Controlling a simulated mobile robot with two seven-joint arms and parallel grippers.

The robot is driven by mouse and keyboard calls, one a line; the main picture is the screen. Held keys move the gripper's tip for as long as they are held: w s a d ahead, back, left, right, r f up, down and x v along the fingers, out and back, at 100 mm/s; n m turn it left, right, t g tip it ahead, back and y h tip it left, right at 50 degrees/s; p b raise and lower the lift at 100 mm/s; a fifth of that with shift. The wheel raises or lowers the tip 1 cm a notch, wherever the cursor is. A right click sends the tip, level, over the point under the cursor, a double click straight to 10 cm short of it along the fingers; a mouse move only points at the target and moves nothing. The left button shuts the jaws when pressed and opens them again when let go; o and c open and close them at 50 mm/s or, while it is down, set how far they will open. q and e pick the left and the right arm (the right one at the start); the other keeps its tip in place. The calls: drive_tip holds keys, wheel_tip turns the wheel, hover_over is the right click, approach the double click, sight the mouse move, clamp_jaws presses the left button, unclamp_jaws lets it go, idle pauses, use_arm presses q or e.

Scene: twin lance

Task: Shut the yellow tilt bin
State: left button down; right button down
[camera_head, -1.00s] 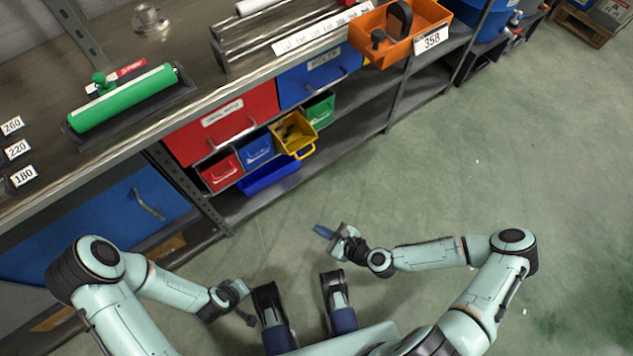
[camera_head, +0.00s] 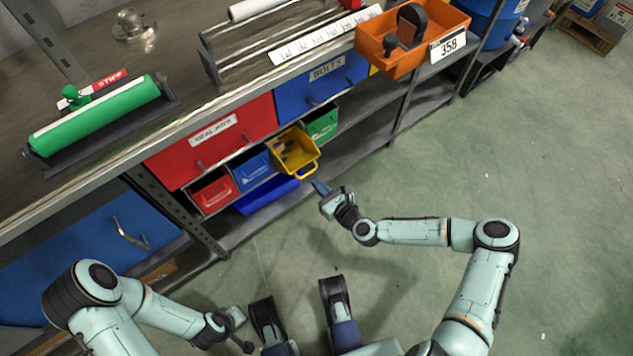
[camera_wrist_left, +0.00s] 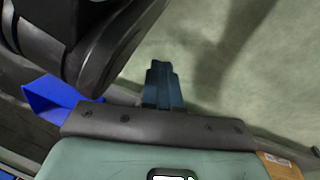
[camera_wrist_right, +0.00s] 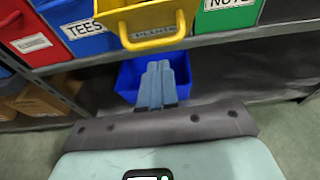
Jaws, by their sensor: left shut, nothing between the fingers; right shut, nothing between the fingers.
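The yellow tilt bin (camera_head: 294,152) is tipped out of the row of small bins under the workbench, with dark contents showing and its yellow handle at the front. In the right wrist view its yellow front and handle (camera_wrist_right: 150,32) are at the top, above the fingers. My right gripper (camera_head: 319,187) is shut and empty, in front of and just below the yellow bin's handle, apart from it. Its closed fingers also show in the right wrist view (camera_wrist_right: 160,82). My left gripper (camera_wrist_left: 162,85) is shut and empty, low over the floor, away from the bins.
Red (camera_head: 213,190), blue (camera_head: 253,166) and green (camera_head: 322,122) bins flank the yellow one. A blue open bin (camera_head: 265,197) sits on the shelf below. Red and blue drawers are above. An orange caddy (camera_head: 425,62) overhangs the bench edge. The floor to the right is clear.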

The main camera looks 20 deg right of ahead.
sight(306, 163)
use_arm(q)
drive_tip(key=shift+s+f, duration=0.15)
drive_tip(key=shift+s, duration=0.1)
use_arm(e)
drive_tip(key=shift+w+a+r, duration=0.25)
drive_tip(key=shift+w+r, duration=0.2)
drive_tip(key=shift+w, duration=0.25)
